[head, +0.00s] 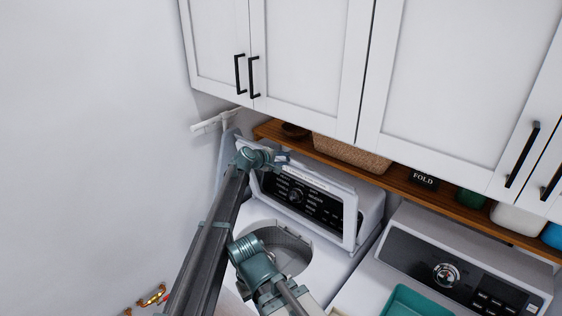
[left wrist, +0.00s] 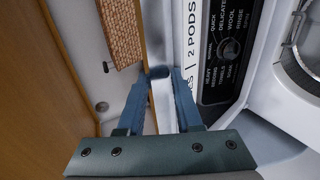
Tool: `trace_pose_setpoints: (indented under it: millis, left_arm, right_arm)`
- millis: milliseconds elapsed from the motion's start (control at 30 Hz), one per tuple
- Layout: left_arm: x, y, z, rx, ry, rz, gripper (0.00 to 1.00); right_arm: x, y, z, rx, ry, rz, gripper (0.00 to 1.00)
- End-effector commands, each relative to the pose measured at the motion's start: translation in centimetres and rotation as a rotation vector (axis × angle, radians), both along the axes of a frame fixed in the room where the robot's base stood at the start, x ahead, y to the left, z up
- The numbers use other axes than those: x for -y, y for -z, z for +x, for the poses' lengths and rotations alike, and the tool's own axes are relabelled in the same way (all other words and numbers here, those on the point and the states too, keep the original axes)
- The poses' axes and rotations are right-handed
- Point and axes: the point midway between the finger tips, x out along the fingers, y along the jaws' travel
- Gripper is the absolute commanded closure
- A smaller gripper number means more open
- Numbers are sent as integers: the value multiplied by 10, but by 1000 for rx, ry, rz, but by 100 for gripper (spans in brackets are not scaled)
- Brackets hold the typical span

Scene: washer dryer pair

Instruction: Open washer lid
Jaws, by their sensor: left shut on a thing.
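The washer (head: 335,262) stands at the left, its round drum opening (head: 290,255) uncovered. Its white-framed lid (head: 349,222) stands raised in front of the dark control panel (head: 310,203), which shows through it. My left gripper (head: 283,158) is at the lid's upper left corner, close under the shelf. In the left wrist view the fingers (left wrist: 160,76) are closed around a pale edge strip (left wrist: 164,108), beside the lettered strip and dial panel (left wrist: 229,50). My right gripper is not visible. My arm covers part of the washer's left front.
A wooden shelf (head: 400,183) with a basket (head: 348,153) and a FOLD sign (head: 423,179) runs just above the lid. White cabinets (head: 300,50) hang over it. The dryer (head: 420,235) with a teal bin (head: 415,302) stands right. A wall is close at left.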

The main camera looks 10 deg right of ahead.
Motion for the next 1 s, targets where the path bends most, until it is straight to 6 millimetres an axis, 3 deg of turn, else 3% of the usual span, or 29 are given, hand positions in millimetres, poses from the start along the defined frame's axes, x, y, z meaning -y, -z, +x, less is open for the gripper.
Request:
trace_pose_setpoints:
  millis: [233,267,667,800,1000]
  left_arm:
    - [-1,-1,1,2,-4,-4,100]
    - [-1,-1,1,2,-4,-4,70]
    - [-8,-5,-5,1,-2,-2,73]
    - [-26,-17,-20,2,-5,-5,73]
    - [-64,-12,-49,2,-4,-5,73]
  right_arm:
    - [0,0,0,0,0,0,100]
    - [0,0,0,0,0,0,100]
    - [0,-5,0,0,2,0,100]
    - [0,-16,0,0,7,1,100]
    - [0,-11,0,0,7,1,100]
